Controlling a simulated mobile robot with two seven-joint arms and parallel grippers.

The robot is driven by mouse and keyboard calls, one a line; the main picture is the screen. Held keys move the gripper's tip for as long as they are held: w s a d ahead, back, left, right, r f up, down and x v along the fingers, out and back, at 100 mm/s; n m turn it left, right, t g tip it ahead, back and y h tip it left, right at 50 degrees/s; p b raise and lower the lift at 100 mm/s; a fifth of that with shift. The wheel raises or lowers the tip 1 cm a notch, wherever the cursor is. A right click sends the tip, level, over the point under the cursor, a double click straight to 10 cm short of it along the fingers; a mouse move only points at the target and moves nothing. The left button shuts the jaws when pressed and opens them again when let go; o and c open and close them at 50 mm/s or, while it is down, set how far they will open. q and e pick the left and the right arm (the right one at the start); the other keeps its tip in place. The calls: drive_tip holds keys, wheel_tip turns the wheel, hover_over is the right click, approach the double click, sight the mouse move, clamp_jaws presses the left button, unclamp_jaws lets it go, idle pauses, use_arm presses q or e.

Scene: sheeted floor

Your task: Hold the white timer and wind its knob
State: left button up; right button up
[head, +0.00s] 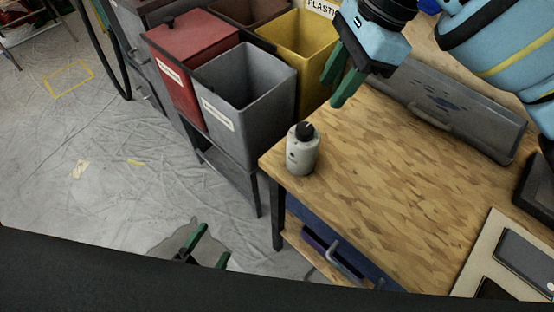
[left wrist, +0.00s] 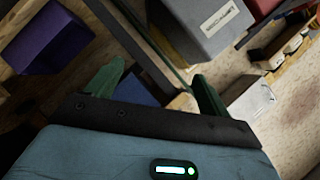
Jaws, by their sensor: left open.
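The white timer (head: 302,157) stands upright near the left corner of the wooden table, with its black knob (head: 305,130) on top. My left gripper (head: 214,243) is low, beside the table's left side, below and to the left of the timer. Its green fingers are apart and empty; they also show apart in the left wrist view (left wrist: 160,78). The timer is not visible in the left wrist view. My right gripper (head: 342,82) is above the table's back edge, up and right of the timer. Its fingers are apart with nothing between them.
A grey metal case (head: 450,105) lies on the table. The tabletop's middle is clear.

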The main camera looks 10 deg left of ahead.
use_arm(q)
drive_tip(key=w+d+r+m+t+h, duration=0.3)
drive_tip(key=w+d+r+m+h, duration=0.25)
drive_tip(key=w+r+m, duration=0.4)
drive_tip(key=m+g+h, duration=0.1)
drive_tip(key=m+h, duration=0.2)
drive_tip(key=m, duration=0.9)
approach(290, 158)
drive_tip(key=w, duration=0.3)
drive_tip(key=d+m+g, duration=0.1)
drive_tip(key=m, duration=0.1)
drive_tip(key=w+d+m+h, duration=0.1)
drive_tip(key=m, duration=0.2)
drive_tip(key=w+r+m+g, duration=0.1)
drive_tip(key=m, duration=0.1)
drive_tip(key=shift+d+m+g+h, duration=0.25)
drive_tip(key=shift+d+g+h, duration=0.05)
drive_tip(key=shift+d+h, duration=0.1)
drive_tip(key=shift+w+d+m+g, duration=0.2)
drive_tip(key=shift+w+m+g, duration=0.1)
drive_tip(key=shift+m, duration=0.35)
drive_tip(key=shift+w+d+m+g, duration=0.2)
drive_tip(key=shift+w+m, duration=0.05)
drive_tip(key=shift+m, duration=0.4)
drive_tip(key=shift+d, duration=0.1)
drive_tip(key=shift+x, duration=3.85)
